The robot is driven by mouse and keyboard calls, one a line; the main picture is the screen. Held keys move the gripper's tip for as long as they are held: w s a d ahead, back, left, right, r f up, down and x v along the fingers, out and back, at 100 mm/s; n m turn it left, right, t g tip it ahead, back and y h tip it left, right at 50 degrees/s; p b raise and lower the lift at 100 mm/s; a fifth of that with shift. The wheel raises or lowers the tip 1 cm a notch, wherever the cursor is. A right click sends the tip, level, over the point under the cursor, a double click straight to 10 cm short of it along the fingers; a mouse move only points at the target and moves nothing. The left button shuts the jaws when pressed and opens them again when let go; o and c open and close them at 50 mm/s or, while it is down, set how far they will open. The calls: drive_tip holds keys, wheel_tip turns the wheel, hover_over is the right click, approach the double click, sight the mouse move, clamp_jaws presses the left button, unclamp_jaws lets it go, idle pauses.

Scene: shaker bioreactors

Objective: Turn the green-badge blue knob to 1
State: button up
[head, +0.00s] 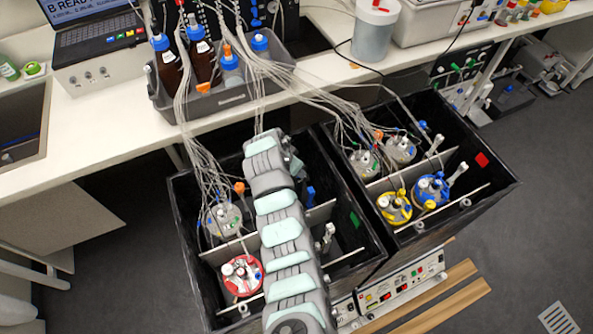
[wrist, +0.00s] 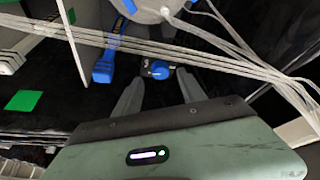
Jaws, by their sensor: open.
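In the wrist view, a small blue knob (wrist: 158,71) sits on a dark plate with small white marks on the dark box wall. The marks are too small to read, so I cannot tell its setting. My gripper (wrist: 158,80) is open, its two grey fingers pointing toward the knob, one on each side; contact is not clear. A green badge (wrist: 24,100) is on the same box at the left; it also shows in the head view (head: 354,219) inside the left black box. In the head view my arm hides the knob and the gripper.
A blue fitting (wrist: 105,66) is left of the knob. Pale tubes (wrist: 230,68) cross above the fingers, below a round vessel (wrist: 160,8). In the head view, the right black box (head: 440,238) has a red badge (head: 482,159) and several capped vessels.

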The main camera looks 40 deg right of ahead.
drive_tip(key=shift+x, duration=1.9)
drive_tip(key=shift+c, duration=0.6)
clamp_jaws()
